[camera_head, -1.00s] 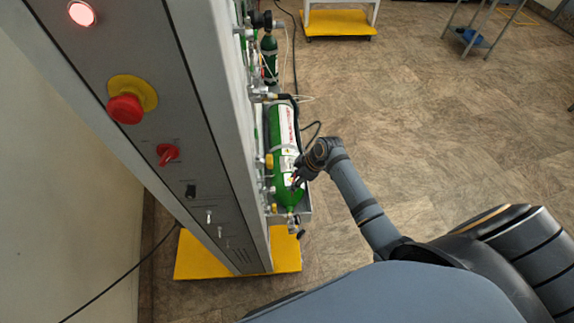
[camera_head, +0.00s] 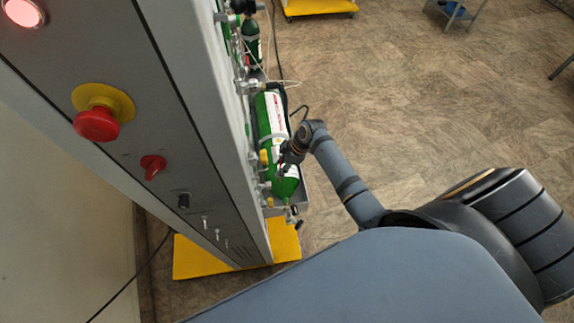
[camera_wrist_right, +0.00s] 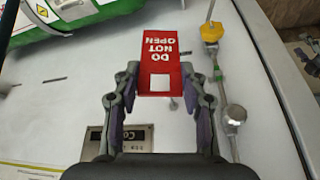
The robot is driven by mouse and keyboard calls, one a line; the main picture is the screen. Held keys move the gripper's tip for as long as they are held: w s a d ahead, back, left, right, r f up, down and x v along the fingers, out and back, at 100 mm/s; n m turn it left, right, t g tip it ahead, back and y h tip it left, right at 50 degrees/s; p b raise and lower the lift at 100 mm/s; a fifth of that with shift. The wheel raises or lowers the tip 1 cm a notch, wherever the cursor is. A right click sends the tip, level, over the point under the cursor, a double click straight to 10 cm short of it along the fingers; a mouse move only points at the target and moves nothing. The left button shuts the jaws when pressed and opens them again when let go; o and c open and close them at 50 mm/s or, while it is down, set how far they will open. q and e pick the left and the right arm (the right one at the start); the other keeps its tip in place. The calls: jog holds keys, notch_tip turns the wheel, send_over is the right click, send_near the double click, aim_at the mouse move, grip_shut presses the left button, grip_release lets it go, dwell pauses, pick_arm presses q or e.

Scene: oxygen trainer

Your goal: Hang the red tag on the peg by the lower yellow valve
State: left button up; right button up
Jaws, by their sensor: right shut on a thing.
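My right gripper (camera_head: 287,160) is beside the green cylinder in the head view, close to the panel's side. In the right wrist view (camera_wrist_right: 158,82) it is shut on the red tag (camera_wrist_right: 165,52), which reads "DO NOT OPEN" upside down and has a square hole. A yellow valve (camera_wrist_right: 212,32) is on a metal pipe just right of the tag. A small grey stub (camera_wrist_right: 173,104), perhaps the peg, shows just below the tag; whether they touch is unclear. In the head view two small yellow parts (camera_head: 264,156) and (camera_head: 269,202) sit left of the cylinder. The tag cannot be made out there.
The green cylinder (camera_head: 270,118) stands by the grey panel (camera_head: 175,130), with a red button (camera_head: 97,123) and a red knob (camera_head: 152,166) on its front. A metal plate (camera_wrist_right: 118,139) is on the pale surface.

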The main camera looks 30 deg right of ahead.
jog(key=shift+w+a+f+b, duration=0.1)
jog(key=shift+w+a+b, duration=0.25)
jog(key=shift+a, duration=0.5)
jog(key=shift+w+a+f+b, duration=0.15)
jog(key=shift+a+b, duration=0.35)
jog(key=shift+a, duration=0.4)
jog(key=shift+w+a+b, duration=0.25)
jog(key=shift+a+b, duration=0.15)
jog(key=shift+a, duration=0.45)
jog(key=shift+w+a+f, duration=0.15)
jog(key=shift+a+f, duration=0.1)
jog(key=shift+a, duration=0.25)
jog(key=shift+f+p, duration=0.1)
jog(key=shift+p, duration=0.2)
jog(key=o, duration=0.9)
jog(key=v, duration=1.1)
jog(key=shift+d+r, duration=0.1)
jog(key=shift+r, duration=0.3)
